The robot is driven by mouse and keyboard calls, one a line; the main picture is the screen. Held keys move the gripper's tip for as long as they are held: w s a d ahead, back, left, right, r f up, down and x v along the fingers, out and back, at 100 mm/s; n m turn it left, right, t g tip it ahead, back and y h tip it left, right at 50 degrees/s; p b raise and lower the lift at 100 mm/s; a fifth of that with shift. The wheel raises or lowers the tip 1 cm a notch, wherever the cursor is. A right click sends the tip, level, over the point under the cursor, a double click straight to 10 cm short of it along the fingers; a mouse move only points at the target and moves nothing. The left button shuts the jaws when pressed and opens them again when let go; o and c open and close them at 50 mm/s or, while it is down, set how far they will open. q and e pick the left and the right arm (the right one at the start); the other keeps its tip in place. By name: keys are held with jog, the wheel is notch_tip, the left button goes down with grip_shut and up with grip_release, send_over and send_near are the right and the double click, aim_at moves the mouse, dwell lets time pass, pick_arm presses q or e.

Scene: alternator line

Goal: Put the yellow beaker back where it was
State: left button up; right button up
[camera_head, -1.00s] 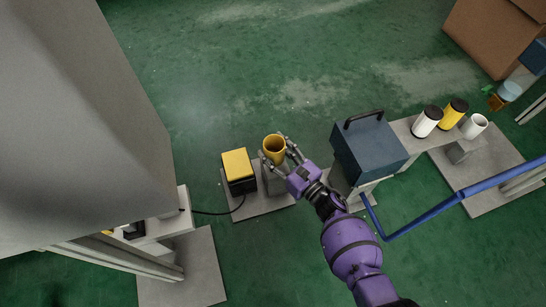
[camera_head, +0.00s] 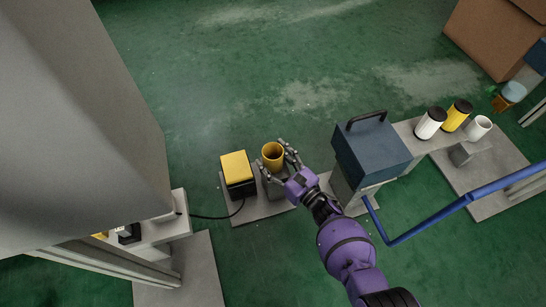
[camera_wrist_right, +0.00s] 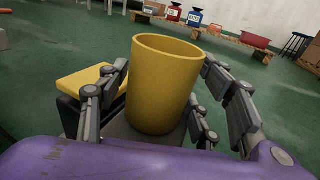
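The yellow beaker (camera_head: 273,152) is upright with its open mouth up, on a grey stand beside the yellow-topped black box. In the right wrist view the beaker (camera_wrist_right: 165,85) stands between my fingers. My right gripper (camera_head: 274,160) is around it from the front right. Its fingers are spread, with a gap showing on the right side of the beaker; the left fingers are close to its wall, and I cannot tell if they touch. The beaker's underside is hidden. My left gripper is not in view.
The black box with a yellow top (camera_head: 236,168) is just left of the beaker. A dark blue box with a handle (camera_head: 372,150) stands to the right. Beyond it, white and yellow cylinders (camera_head: 455,115) stand on a grey bench. A blue rail (camera_head: 430,218) crosses the lower right.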

dwell(0.3)
jog(key=shift+r, duration=0.2)
pick_arm(q)
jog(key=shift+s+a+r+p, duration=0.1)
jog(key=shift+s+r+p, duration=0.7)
jog(key=shift+p, duration=0.95)
pick_arm(e)
jog(key=v, duration=1.2)
